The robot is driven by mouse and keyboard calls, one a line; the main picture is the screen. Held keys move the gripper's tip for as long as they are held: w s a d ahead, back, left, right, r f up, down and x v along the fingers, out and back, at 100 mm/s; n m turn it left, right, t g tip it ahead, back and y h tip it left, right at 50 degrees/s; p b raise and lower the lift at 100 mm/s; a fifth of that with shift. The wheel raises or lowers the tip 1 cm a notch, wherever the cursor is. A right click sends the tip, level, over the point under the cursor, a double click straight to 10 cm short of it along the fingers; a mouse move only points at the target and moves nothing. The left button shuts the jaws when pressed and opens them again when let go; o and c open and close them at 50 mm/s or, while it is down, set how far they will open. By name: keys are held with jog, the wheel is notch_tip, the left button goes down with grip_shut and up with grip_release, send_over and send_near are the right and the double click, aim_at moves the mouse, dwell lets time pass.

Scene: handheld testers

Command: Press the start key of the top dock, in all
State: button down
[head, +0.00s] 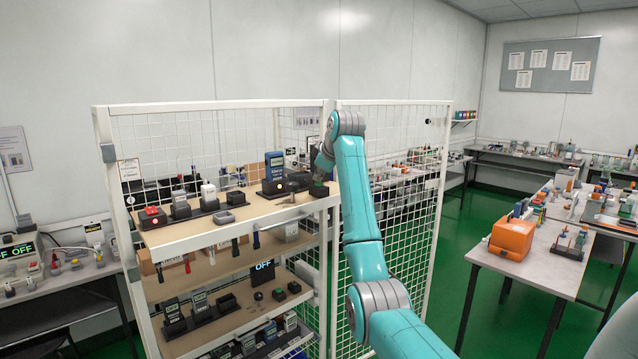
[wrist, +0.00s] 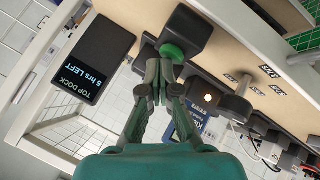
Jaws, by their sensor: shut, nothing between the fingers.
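The start key is a round green button (wrist: 172,52) on a black box (wrist: 186,36) in the wrist view. In the head view the same green key (head: 319,187) sits at the right end of the top shelf. My gripper (wrist: 163,72) is shut and empty, its fingertips right at the near edge of the green key; I cannot tell whether they touch it. In the head view my gripper (head: 322,165) is just above the key. A black display (wrist: 92,58) beside it reads "TOP DOCK 5 hrs LEFT". The top dock, holding a blue tester (head: 275,165), shows a small glowing lamp (wrist: 208,98).
A post with a round knob (wrist: 235,108) stands close to the gripper. Several testers and a red-topped unit (head: 152,216) share the top shelf (head: 190,238). A lower shelf has a display reading "OFF" (head: 263,266). White wire mesh (head: 395,200) stands beside the rack.

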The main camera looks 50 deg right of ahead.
aim_at(320, 184)
dwell(0.4)
jog(key=shift+r, duration=0.8)
jog(key=shift+r, duration=0.1)
jog(key=shift+r, duration=2.45)
